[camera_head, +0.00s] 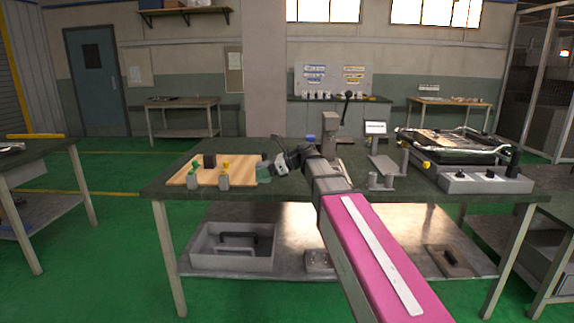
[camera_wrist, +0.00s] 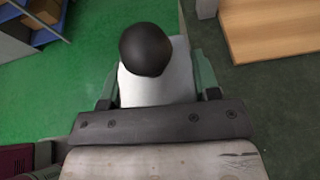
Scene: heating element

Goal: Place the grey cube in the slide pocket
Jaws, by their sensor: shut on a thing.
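My gripper (camera_head: 275,163) is over the front part of the workbench, by the right edge of the wooden board. In the wrist view my gripper (camera_wrist: 156,88) is shut on a pale grey block with a dark round knob on top, which I take as the grey cube (camera_wrist: 150,90). One finger is on each side of it. A grey slide-like fixture (camera_head: 383,165) stands on the bench to the right of my arm; I cannot make out a pocket in it.
The wooden board (camera_head: 237,174) holds a dark block (camera_head: 209,160) and grey pieces with green (camera_head: 193,181) and yellow (camera_head: 224,180) tops. A lever device (camera_head: 330,128) stands behind my arm. A machine with knobs (camera_head: 484,181) fills the bench's right end.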

